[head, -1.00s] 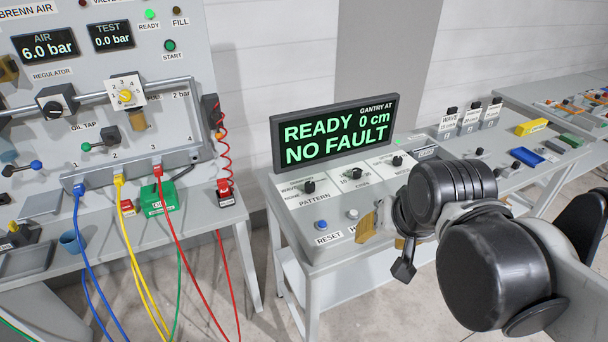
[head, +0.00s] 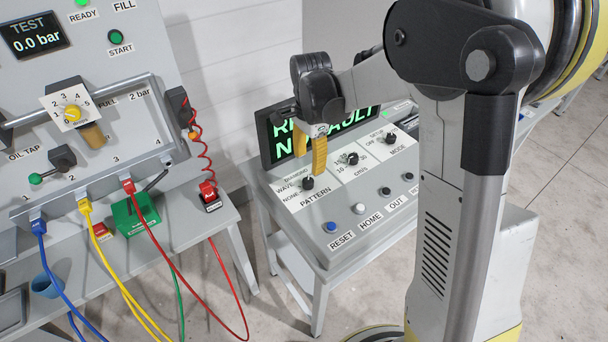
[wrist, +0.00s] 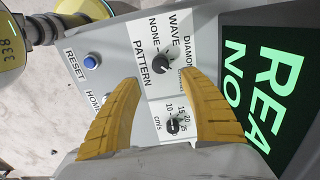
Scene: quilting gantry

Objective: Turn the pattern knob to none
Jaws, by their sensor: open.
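The pattern knob (head: 307,183) is a small black knob on a white plate marked NONE, WAVE and DIAMOND, at the left end of the sloped control panel (head: 335,240). In the wrist view the knob (wrist: 163,60) shows just beyond and between my fingertips. I cannot tell surely which mark it points at. My gripper (head: 319,152) has yellow fingers and is above the panel near the knob, pointing down. In the wrist view my gripper (wrist: 162,79) is open, with nothing between its fingers and the knob apart from them.
The cm/s knob (head: 352,159) and the mode knob (head: 391,138) are to the right of it. The blue reset button (head: 331,227) and the home button (head: 359,208) lie in front. The display (head: 270,135) stands behind, partly hidden by my gripper. Hoses hang from the air panel at left.

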